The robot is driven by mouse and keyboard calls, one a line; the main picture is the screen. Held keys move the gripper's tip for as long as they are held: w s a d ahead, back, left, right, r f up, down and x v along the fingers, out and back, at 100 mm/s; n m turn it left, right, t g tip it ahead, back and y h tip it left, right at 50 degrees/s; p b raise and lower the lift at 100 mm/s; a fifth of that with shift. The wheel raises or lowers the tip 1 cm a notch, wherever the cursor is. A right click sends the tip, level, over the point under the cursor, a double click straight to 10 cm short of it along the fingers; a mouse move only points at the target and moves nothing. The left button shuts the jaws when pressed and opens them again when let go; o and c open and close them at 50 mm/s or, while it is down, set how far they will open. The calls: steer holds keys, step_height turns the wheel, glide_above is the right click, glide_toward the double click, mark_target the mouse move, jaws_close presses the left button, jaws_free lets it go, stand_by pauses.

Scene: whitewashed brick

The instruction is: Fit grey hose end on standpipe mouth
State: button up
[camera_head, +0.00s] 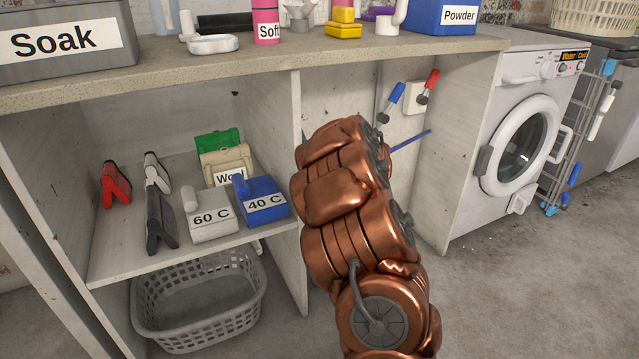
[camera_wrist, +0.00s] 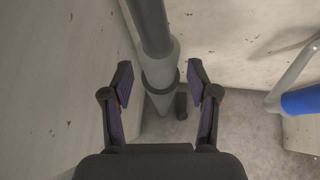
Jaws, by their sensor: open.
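In the wrist view my gripper (camera_wrist: 160,85) is open, with its two fingers spread on either side of a grey pipe and touching neither side of it. A dark grey hose (camera_wrist: 151,25) comes down from the top edge. It runs in line into a lighter grey length (camera_wrist: 160,65), which has a dark ring (camera_wrist: 163,82) at its lower end. A pale pipe (camera_wrist: 158,103) continues below the ring. I cannot tell exactly where hose ends and standpipe begins, or how deep the fit is. In the head view my copper arm hides my gripper, the grey hose end and the standpipe mouth.
A blue sleeve on a pale pipe (camera_wrist: 303,99) stands to the right, and a short dark piece (camera_wrist: 181,106) lies behind the pipe. Blue (camera_head: 397,93) and red (camera_head: 432,80) handles are on the wall. Shelving (camera_head: 299,180) and a washing machine (camera_head: 520,140) flank my arm.

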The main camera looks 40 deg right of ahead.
steer(key=v, duration=1.2)
stand_by(0.6)
